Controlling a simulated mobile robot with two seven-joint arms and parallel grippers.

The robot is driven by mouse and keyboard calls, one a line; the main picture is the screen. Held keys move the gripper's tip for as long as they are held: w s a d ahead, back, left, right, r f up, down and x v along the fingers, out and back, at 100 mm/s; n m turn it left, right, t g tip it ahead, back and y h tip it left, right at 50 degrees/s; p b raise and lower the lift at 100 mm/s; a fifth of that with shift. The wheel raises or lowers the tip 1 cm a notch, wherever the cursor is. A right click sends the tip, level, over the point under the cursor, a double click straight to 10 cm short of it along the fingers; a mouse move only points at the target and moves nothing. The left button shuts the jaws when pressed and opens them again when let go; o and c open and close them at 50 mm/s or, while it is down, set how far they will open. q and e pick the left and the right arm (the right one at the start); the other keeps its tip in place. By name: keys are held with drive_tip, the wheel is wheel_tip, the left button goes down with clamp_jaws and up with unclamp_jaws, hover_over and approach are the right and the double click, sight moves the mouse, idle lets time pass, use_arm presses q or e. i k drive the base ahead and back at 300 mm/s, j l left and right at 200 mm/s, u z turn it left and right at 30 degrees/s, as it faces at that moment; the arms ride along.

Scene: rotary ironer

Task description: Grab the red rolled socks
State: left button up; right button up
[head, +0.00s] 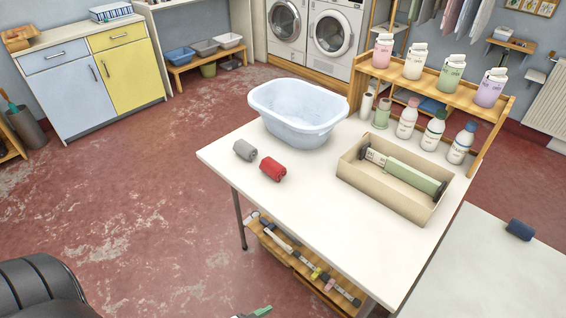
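The red rolled socks (273,169) lie on the white table (300,215), near its left edge. They form a short red roll with a darker end. A grey roll (245,150) of similar size lies just behind and to the left, apart from them. Nothing covers the red roll.
A pale blue basin (298,112) stands behind the rolls. A beige box (395,178) with a green-and-white roller and a wooden bottle rack (437,86) occupy the table's right and back. The table's front middle is clear. A dark blue roll (520,230) lies on another white surface.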

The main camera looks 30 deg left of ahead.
sight(276, 171)
drive_tip(key=j+z, duration=0.3)
drive_tip(key=j, duration=0.6)
drive_tip(key=k+j+z, duration=0.1)
drive_tip(key=j+z, duration=0.15)
drive_tip(key=j, duration=0.65)
drive_tip(key=k+j, duration=0.1)
drive_tip(key=j, duration=0.5)
drive_tip(key=k+j, duration=0.1)
drive_tip(key=j, duration=0.55)
drive_tip(key=j+z, duration=0.1)
drive_tip(key=j, duration=0.5)
drive_tip(key=k, duration=0.05)
